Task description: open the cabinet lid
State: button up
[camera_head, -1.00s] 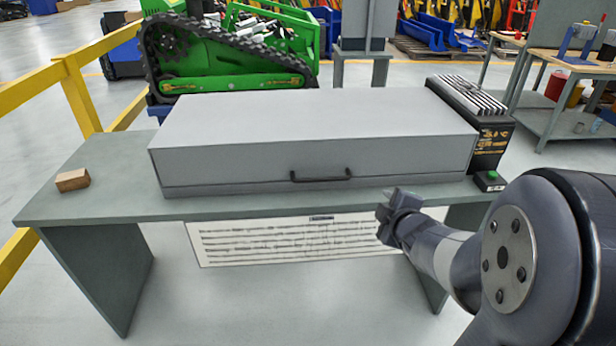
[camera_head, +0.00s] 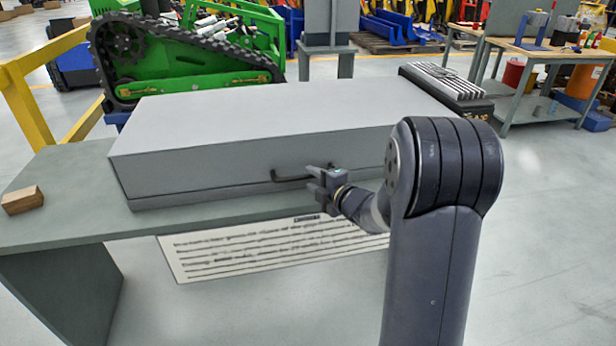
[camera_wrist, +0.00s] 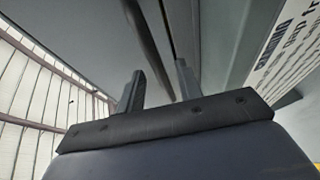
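The grey cabinet (camera_head: 235,120) is a long, low box on the table, with its lid down. A dark bar handle (camera_head: 287,178) runs along the lower front of it. My gripper (camera_head: 322,178) is at the front of the cabinet, over the right part of the handle and hiding some of it. In the wrist view the two fingers of my gripper (camera_wrist: 160,78) stand apart, with nothing clamped between them. The handle (camera_wrist: 144,35) runs down towards the gap between the fingers. Whether the fingers touch it I cannot tell.
The grey-green table (camera_head: 60,190) carries a small brown block (camera_head: 22,200) at left and a black finned unit (camera_head: 450,85) at right. A printed sheet (camera_head: 270,252) hangs below the front edge. A yellow rail (camera_head: 30,110) stands at left.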

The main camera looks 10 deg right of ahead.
jog(key=shift+x, duration=1.4)
jog(key=shift+c, duration=0.2)
grip_shut()
